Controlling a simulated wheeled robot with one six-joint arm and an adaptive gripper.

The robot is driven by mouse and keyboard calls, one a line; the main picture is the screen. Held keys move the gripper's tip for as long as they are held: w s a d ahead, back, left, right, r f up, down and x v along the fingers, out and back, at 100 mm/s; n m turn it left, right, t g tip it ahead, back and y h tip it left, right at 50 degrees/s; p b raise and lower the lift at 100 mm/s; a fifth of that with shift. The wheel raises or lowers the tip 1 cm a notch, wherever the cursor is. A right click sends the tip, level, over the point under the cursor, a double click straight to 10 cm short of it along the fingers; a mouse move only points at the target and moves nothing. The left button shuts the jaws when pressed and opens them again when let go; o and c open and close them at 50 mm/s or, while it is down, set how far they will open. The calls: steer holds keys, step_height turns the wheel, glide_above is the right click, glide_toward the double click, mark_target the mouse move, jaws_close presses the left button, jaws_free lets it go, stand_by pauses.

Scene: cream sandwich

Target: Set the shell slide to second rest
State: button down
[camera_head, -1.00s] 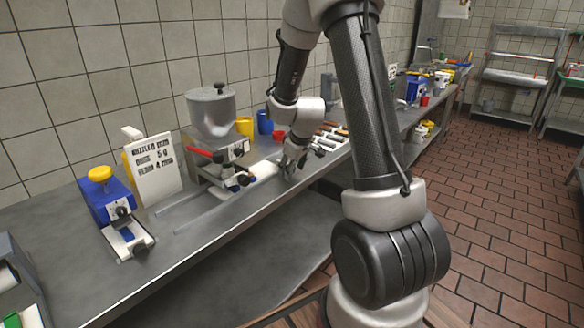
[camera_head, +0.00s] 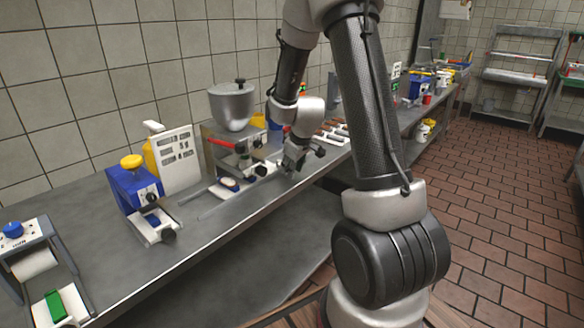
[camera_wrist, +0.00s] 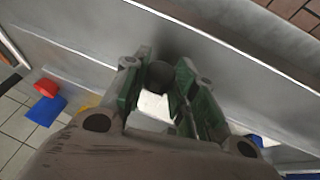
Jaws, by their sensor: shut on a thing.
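My gripper (camera_head: 296,160) is low over the counter, just right of the steel hopper machine (camera_head: 232,108). In the wrist view my gripper (camera_wrist: 158,92) has its green-lined fingers on either side of a dark round knob (camera_wrist: 160,74), closed on it. A white piece (camera_wrist: 154,106) shows between the fingers below the knob; the rest of it is hidden by them. Which part is the shell slide, and its rest marks, I cannot make out.
A blue device with a yellow knob (camera_head: 135,188) and a white sign (camera_head: 178,160) stand left on the steel counter (camera_head: 235,225). A roll holder (camera_head: 35,262) is at the front left. Brown-and-white items (camera_head: 335,132) lie beyond my gripper.

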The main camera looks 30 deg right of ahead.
steer(key=c, duration=1.1)
jaws_free()
steer(key=shift+c, duration=0.2)
steer(key=v, duration=1.2)
